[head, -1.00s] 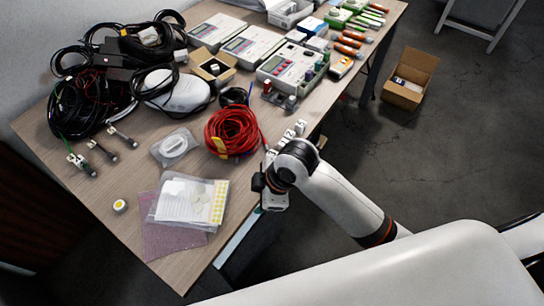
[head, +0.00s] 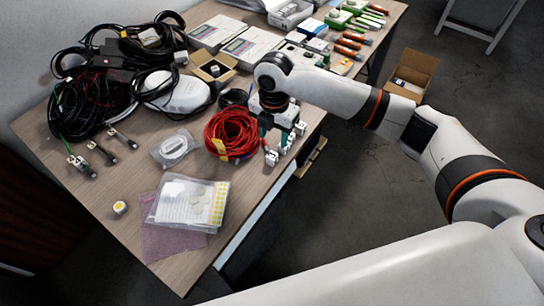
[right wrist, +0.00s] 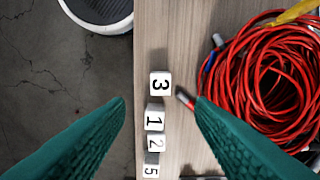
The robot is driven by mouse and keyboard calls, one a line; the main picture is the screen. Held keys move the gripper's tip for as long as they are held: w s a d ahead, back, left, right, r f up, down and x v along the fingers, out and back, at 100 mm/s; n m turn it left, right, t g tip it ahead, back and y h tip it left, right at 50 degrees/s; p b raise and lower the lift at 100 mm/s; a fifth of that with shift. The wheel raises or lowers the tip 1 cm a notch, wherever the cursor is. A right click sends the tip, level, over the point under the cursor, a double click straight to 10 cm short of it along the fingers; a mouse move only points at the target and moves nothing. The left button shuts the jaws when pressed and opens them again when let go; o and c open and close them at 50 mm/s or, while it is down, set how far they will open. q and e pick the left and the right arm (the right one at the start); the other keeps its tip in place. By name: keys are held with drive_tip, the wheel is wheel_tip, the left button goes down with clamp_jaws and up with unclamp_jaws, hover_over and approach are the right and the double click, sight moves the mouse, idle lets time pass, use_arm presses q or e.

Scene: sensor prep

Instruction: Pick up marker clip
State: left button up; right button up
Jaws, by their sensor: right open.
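The marker clips are small white blocks with black numbers, standing in a row along the table's near right edge. In the right wrist view, clip 3 (right wrist: 160,84), clip 1 (right wrist: 154,117), clip 2 (right wrist: 155,142) and clip 5 (right wrist: 150,171) show. In the head view one clip (head: 271,158) shows below my right gripper (head: 278,144), and the others are partly hidden by it. My right gripper points down over the row. Its green fingers (right wrist: 160,103) are apart, one to each side of the row, with nothing held. My left gripper is out of view.
A red cable coil (head: 228,135) lies close beside the row; it also shows in the right wrist view (right wrist: 265,75), near the right finger. Clear bags (head: 188,203) lie on the front of the table. Boxed devices and tools fill the back.

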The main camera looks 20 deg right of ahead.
sight(272, 155)
drive_tip(key=f, duration=0.7)
drive_tip(key=shift+s+a+f, duration=0.1)
drive_tip(key=shift+s+a, duration=0.1)
drive_tip(key=shift+a, duration=0.1)
drive_tip(key=c, duration=1)
